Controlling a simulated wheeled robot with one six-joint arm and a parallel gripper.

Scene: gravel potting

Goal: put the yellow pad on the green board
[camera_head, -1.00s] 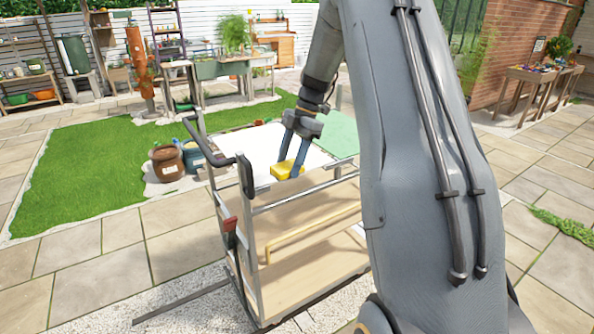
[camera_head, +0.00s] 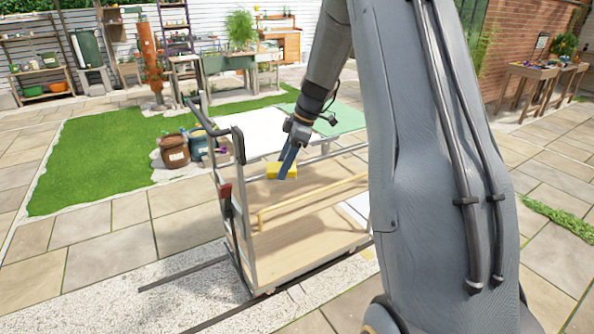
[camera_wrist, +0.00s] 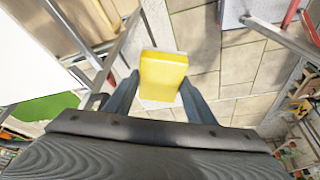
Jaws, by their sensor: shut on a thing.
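The yellow pad (camera_head: 281,169) is held between the fingers of my gripper (camera_head: 287,163), in the air at the near side of the cart's top. In the wrist view the yellow pad (camera_wrist: 163,76) sits between the two blue-grey fingertips of my gripper (camera_wrist: 160,88), with paving far below it.

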